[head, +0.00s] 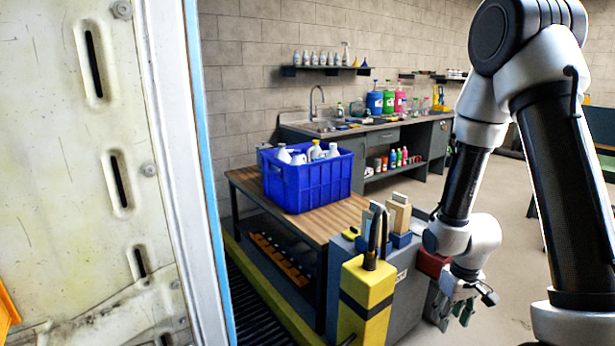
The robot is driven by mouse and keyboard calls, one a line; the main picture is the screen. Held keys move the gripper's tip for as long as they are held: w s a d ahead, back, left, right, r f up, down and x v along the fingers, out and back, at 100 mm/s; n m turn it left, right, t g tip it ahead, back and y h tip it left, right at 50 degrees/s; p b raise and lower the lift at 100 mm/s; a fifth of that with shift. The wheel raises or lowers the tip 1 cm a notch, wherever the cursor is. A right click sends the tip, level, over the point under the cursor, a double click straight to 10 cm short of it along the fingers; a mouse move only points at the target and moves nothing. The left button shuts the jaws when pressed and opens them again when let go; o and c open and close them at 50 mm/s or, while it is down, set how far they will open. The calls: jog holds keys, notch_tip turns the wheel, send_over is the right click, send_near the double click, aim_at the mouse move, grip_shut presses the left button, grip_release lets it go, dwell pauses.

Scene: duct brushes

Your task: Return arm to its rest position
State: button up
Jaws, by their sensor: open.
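My arm (460,185) stands at the right of the head view, bent at the elbow, with its forearm hanging down. My gripper (453,312) points downward at the lower right, beside the grey cabinet. Its fingers are apart and nothing shows between them. No brush can be made out for certain in this view.
A blue crate (308,188) with white bottles stands on a wooden bench (335,222). A yellow holder (366,305) with black handles stands in front of a grey cabinet (408,300), close left of my gripper. A pale metal panel (80,170) fills the left. Floor (517,250) shows at right.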

jog(key=s+r+t, duration=0.1)
jog(key=s+r, duration=0.3)
jog(key=r, duration=0.6)
jog(key=s+r+m+t, duration=0.1)
jog(key=s+r, duration=0.4)
jog(key=r, duration=0.6)
jog(key=s+d+r+m+t, duration=0.1)
jog(key=s+r, duration=0.4)
jog(key=r, duration=0.6)
jog(key=shift+s+t, duration=0.25)
jog(key=shift+t, duration=0.25)
